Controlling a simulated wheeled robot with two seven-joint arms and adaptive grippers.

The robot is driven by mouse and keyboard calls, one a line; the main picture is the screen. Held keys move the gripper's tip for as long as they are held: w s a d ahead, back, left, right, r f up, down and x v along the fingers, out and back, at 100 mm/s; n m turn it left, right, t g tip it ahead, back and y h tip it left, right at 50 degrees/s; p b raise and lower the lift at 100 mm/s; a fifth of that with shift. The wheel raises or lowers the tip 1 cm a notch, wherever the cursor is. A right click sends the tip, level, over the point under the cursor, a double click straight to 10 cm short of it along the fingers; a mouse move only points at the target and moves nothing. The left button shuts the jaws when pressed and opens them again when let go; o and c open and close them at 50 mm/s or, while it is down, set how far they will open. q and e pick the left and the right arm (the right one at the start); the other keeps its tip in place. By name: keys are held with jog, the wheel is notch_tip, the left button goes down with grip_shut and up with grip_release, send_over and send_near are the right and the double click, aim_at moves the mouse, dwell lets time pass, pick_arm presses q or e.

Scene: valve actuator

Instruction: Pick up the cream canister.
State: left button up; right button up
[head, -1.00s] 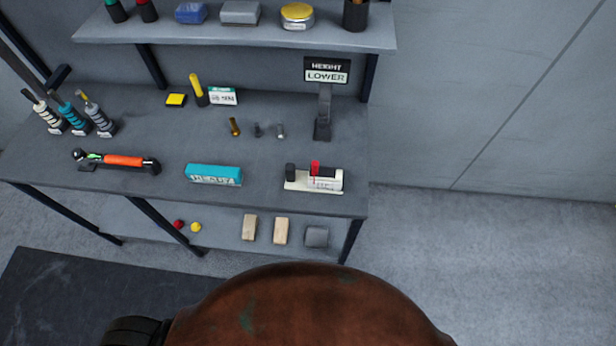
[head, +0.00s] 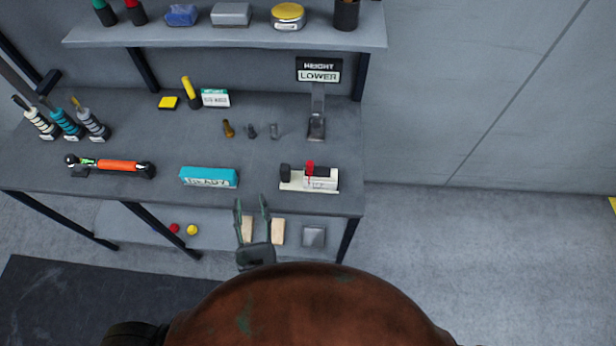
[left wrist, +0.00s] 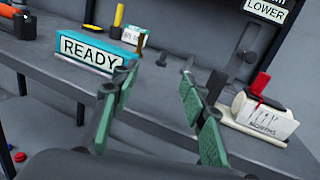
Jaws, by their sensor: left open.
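The left-most of three banded cylinders, whitish with dark bands (head: 40,124), leans at the far left of the bench; I cannot tell if it is the cream canister. A cream-white unit with a red lever (head: 296,185) lies at the bench's front right; it also shows at right in the left wrist view (left wrist: 255,110). My left gripper (head: 251,202) is open and empty, with green finger pads, just in front of the bench edge. It is between the teal READY block (head: 208,178) and the cream-white unit. In the left wrist view the fingers (left wrist: 158,78) are spread apart. My right gripper is not in view.
The bench (head: 130,205) has a shelf above and one below. A LOWER sign (head: 319,76) stands at back right. An orange-handled tool (head: 118,166) lies at front left. Small fittings (head: 251,130) stand mid-bench. Bare bench lies between the READY block and the cream-white unit.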

aim_at(285, 178)
pick_arm(q)
jog(key=w+d+m+h, duration=0.1)
jog(key=w+d, duration=0.1)
jog(key=w+d+m+h, duration=0.1)
jog(key=w+d+h, duration=0.1)
jog(key=d, duration=0.1)
jog(key=w+d+f+m+h, duration=0.1)
jog(key=w+d+h, duration=0.1)
jog(key=d, duration=0.1)
jog(key=shift+w+m, duration=0.1)
jog(key=shift+m, duration=0.2)
jog(key=shift+w+f, duration=0.2)
jog(key=shift+w, duration=1.45)
jog(key=shift+w+f, duration=0.2)
jog(key=shift+w, duration=1.4)
jog(key=shift+c, duration=0.6)
grip_shut()
